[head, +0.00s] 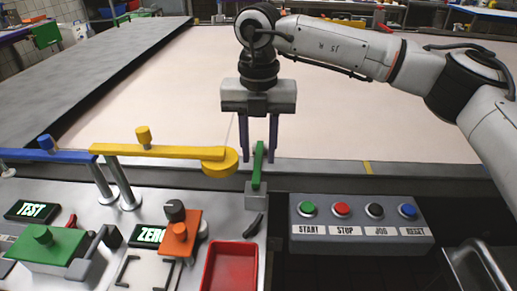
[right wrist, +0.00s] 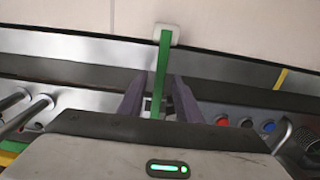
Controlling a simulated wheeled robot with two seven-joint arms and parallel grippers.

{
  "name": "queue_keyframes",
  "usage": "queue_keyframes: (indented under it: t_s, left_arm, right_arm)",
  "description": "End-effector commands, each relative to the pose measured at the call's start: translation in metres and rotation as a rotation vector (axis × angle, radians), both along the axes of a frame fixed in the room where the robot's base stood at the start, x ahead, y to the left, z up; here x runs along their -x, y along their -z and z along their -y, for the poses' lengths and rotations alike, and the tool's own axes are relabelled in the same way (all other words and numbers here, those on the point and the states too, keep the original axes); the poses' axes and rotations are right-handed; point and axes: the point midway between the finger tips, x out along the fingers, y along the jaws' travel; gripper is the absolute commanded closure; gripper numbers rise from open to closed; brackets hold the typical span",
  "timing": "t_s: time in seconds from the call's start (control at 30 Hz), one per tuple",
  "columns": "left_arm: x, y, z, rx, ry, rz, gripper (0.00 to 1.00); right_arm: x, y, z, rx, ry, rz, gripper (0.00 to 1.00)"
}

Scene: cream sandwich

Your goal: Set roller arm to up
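A green bar (head: 258,165), which looks like the roller arm, rises from a grey block (head: 257,198) at the near edge of the belt. In the right wrist view the green bar (right wrist: 161,75) reaches toward the pale belt and ends at a whitish rounded block (right wrist: 167,34). My right gripper (head: 259,160) points down with its two dark fingers apart, one on each side of the bar. In the right wrist view the gripper (right wrist: 158,105) shows gaps between the bar and both fingers. My left gripper is not in view.
A yellow arm (head: 165,151) with a round end lies just left of the gripper, and a blue arm (head: 45,155) lies farther left. A button box (head: 360,220) stands at right. A red tray (head: 232,268) and an orange block (head: 180,232) are in front.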

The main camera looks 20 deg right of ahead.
Motion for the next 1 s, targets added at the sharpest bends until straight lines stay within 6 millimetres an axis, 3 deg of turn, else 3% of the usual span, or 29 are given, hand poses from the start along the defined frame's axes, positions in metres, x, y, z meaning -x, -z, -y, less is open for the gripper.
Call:
queue_keyframes:
  t_s: [0.33,0.5,0.77,1.0]
  left_arm:
    - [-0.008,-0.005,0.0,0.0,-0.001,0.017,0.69]
    - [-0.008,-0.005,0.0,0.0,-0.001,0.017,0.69]
    - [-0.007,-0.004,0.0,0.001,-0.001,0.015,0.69]
    - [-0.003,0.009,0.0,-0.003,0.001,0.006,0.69]
  right_arm:
    - [0.0,0.004,0.0,0.0,0.0,0.001,0.7]
    - [0.0,0.004,0.0,0.0,0.0,0.001,0.99]
    - [0.0,0.004,0.0,0.001,0.0,0.002,1.0]
    - [0.001,0.002,-0.001,0.023,-0.002,0.052,1.0]
